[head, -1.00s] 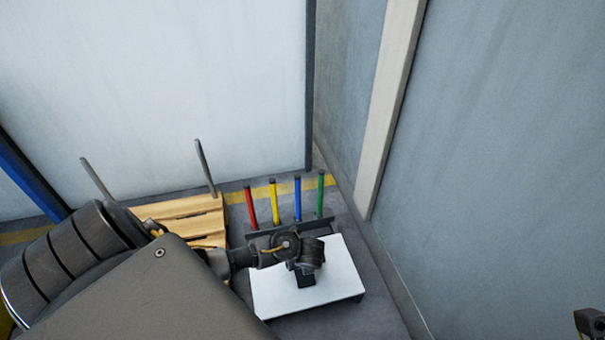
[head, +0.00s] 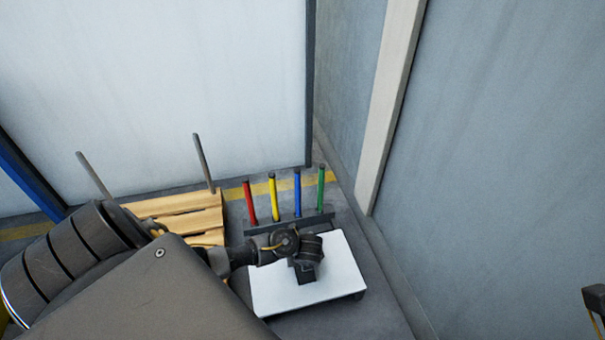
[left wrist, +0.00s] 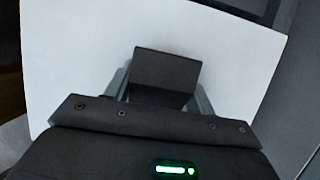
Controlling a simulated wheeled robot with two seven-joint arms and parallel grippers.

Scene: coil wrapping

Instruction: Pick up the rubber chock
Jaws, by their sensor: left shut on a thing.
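The rubber chock (left wrist: 167,72) is a dark block between the two fingers of my left gripper (left wrist: 160,88) in the left wrist view, and the gripper is shut on it. In the head view my left gripper (head: 306,272) is over the white tabletop (head: 340,275), with the dark chock at its lower end. I cannot tell whether the chock touches the white top. In the head view only a small part of my right arm shows at the lower right edge, and its gripper fingers cannot be made out.
A rack (head: 290,224) with red, yellow, blue and green upright rods stands just behind the white top. A wooden pallet (head: 175,208) with two grey posts is to its left. A grey wall (head: 500,150) rises close on the right.

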